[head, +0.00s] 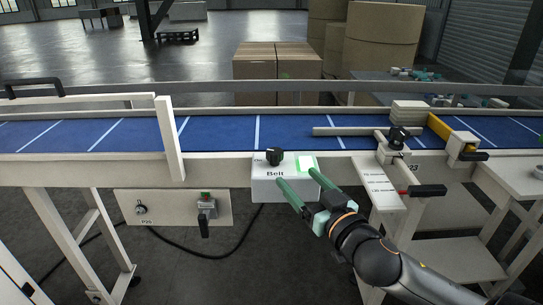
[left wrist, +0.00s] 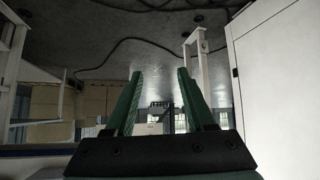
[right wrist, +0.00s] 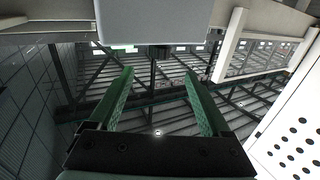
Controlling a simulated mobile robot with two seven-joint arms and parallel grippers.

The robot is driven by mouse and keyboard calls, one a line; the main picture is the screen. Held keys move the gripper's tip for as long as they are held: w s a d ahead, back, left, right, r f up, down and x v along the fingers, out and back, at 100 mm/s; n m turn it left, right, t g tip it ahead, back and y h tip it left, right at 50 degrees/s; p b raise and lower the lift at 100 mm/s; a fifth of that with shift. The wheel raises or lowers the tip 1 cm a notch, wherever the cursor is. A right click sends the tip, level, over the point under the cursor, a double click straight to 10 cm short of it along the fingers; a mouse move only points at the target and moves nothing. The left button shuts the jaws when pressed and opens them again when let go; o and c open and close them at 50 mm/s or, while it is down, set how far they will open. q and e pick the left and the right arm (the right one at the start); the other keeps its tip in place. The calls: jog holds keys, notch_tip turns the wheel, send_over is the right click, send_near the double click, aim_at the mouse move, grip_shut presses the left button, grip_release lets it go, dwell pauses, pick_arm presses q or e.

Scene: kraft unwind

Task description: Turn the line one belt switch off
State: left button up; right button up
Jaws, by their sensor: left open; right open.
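The belt switch is a white box labelled "Belt" (head: 268,190) on the near side of the conveyor frame. The right wrist view shows a pale block, seemingly this box (right wrist: 152,22), beyond the fingertips. Contact cannot be told. My left gripper (left wrist: 160,72) is open and empty, away from the switch.
The blue conveyor belt (head: 222,133) runs behind the box. A lower panel (head: 165,222) carries another knob and a black-handled switch at left. A clamp with black levers (head: 398,138) and a side shelf stand at right. A black cable hangs below.

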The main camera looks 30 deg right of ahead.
aim_at(279, 158)
jog(key=w+b, duration=0.1)
jog(key=b, duration=0.1)
jog(key=w+b, duration=0.1)
jog(key=b, duration=0.2)
jog(key=shift+d+f, duration=0.15)
jog(key=shift+f, duration=0.15)
jog(key=shift+w+d+r+p, duration=0.1)
jog(key=shift+w+r+p, duration=0.1)
jog(key=shift+w, duration=0.35)
jog(key=shift+w+d+r+p, duration=0.1)
jog(key=shift+w+r+p, duration=0.1)
jog(key=shift+w, duration=0.35)
jog(key=w, duration=0.4)
jog(key=w+p, duration=0.1)
jog(key=w, duration=0.1)
jog(key=shift+w+d, duration=0.15)
jog(key=shift+d, duration=0.15)
pick_arm(q)
jog(key=shift+w+d+f, duration=0.25)
jog(key=shift+d+f, duration=0.15)
jog(key=shift+f, duration=0.25)
jog(key=shift+w+d+f, duration=0.25)
jog(key=shift+d+f, duration=0.15)
jog(key=shift+f, duration=0.2)
pick_arm(e)
jog(key=shift+w+d+f, duration=0.1)
jog(key=shift+w+f, duration=0.05)
jog(key=shift+w, duration=0.6)
jog(key=shift+c, duration=0.4)
